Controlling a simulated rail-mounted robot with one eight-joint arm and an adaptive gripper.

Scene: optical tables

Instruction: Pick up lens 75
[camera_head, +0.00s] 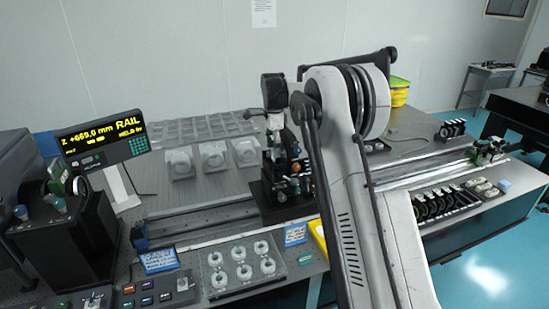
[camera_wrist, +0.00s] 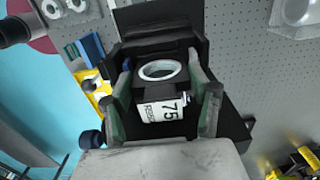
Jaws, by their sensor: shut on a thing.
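Lens 75 (camera_wrist: 162,110) shows in the middle of the wrist view. It has a pale ring on top and a white label reading "75" on a dark body. My gripper (camera_wrist: 162,82) has its two grey-green fingers on either side of it, shut on it. The lens is in front of a black stage (camera_wrist: 150,20); I cannot tell if the two touch. In the head view my gripper (camera_head: 277,132) is low over the black stage on the rail (camera_head: 285,195), and the lens cannot be made out there.
A tray with several white ring pieces (camera_head: 243,268) lies at the front. Blue cards (camera_head: 160,260) are by the rail. A readout (camera_head: 103,133) stands at left. Several dark lens holders (camera_head: 440,203) sit in a rack at right. Clear covers (camera_head: 213,155) are behind the rail.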

